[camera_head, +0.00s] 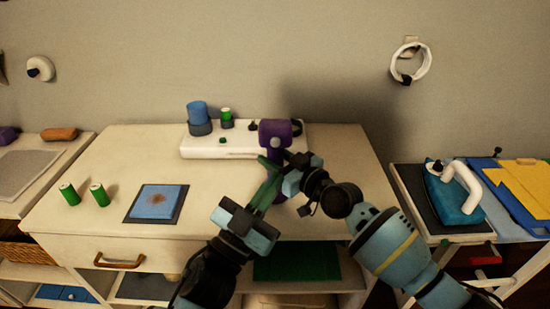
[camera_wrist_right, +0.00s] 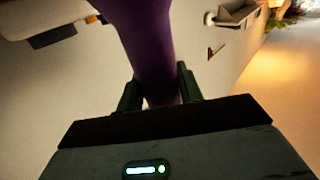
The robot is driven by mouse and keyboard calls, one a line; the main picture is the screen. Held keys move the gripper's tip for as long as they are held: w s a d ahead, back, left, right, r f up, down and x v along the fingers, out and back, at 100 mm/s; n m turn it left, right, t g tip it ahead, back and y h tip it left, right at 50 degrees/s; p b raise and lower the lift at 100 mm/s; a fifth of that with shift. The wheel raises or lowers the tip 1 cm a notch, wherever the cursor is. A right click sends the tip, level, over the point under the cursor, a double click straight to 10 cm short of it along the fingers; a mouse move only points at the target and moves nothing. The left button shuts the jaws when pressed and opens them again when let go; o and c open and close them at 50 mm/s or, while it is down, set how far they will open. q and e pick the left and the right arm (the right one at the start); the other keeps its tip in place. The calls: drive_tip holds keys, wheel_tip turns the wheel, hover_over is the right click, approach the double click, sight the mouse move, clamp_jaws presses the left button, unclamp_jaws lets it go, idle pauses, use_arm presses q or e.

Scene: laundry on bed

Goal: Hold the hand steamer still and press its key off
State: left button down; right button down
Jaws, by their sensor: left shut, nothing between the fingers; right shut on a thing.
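The purple hand steamer (camera_head: 274,130) is upright above the front part of the wooden table, its head at the top. A small grey round part (camera_head: 275,143) shows on its front; I cannot tell whether this is the key. My right gripper (camera_head: 275,176) is shut on the steamer's handle. In the right wrist view the purple handle (camera_wrist_right: 150,45) runs up between both dark fingers (camera_wrist_right: 158,88). My left gripper (camera_head: 268,182) is shut and empty, its fingertips right at the handle below the head. The fingers overlap there, so I cannot tell whether they touch.
A white base (camera_head: 215,146) with a blue cup (camera_head: 197,114) and a green-capped item stands at the table's back. A blue cloth (camera_head: 158,201) on a dark mat and two green cylinders (camera_head: 98,194) lie left. A white-handled teal iron (camera_head: 455,207) rests on the right stand.

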use_arm(q)
drive_tip(key=shift+w, duration=0.1)
approach(285, 135)
drive_tip(key=shift+s+x, duration=0.25)
drive_tip(key=shift+x, duration=1.85)
drive_tip(key=shift+d+r, duration=0.15)
drive_tip(key=shift+d, duration=0.05)
idle(0.4)
drive_tip(key=shift+w, duration=0.45)
drive_tip(key=shift+s, duration=0.5)
drive_tip(key=shift+s, duration=3)
